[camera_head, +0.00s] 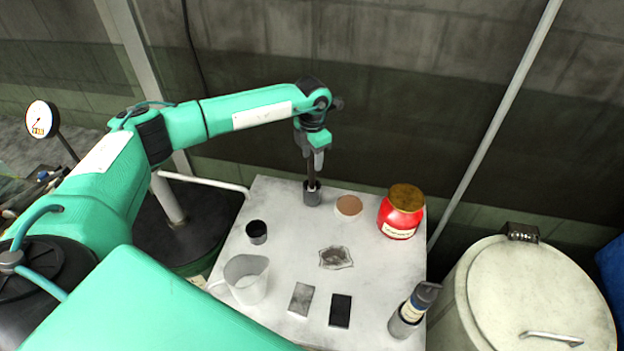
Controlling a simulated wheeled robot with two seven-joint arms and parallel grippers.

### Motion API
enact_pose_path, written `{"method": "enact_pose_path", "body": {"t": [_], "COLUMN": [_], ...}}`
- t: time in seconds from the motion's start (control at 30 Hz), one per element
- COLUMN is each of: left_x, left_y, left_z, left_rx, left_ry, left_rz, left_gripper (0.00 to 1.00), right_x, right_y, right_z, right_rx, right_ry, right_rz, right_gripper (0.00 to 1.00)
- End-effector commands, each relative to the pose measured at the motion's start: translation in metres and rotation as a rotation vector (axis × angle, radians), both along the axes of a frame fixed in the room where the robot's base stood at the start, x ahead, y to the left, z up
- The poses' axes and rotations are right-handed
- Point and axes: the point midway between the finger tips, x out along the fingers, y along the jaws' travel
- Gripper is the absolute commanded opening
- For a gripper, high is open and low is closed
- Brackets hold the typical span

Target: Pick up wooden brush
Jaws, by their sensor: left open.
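My left gripper (315,160) hangs pointing down over the back edge of the white table (290,215). It is small and partly hidden by its own wrist. It is open. My right gripper is not in view.
A large drum (530,290) stands right.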

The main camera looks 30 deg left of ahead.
Motion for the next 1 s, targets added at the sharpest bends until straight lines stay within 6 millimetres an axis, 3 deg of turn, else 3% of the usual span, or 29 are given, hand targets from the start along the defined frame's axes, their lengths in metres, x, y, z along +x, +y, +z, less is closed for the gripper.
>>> {"method": "enact_pose_path", "body": {"t": [0.23,0.53,0.8,1.0], "left_x": [-0.002,-0.004,-0.004,-0.004], "left_y": [-0.001,-0.001,-0.001,-0.001], "left_z": [-0.014,-0.053,-0.058,-0.058], "left_rx": [-0.002,-0.003,-0.002,-0.002], "left_ry": [0.002,0.002,-0.001,-0.001], "left_rz": [-0.002,0.0,-0.001,-0.001], "left_gripper": [0.46,0.46,0.46,0.09], "right_x": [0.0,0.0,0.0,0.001], "right_y": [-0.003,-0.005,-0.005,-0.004], "right_z": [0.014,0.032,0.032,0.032], "right_rx": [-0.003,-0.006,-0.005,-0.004], "right_ry": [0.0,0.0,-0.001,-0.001], "right_rz": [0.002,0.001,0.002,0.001], "right_gripper": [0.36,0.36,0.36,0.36]}}
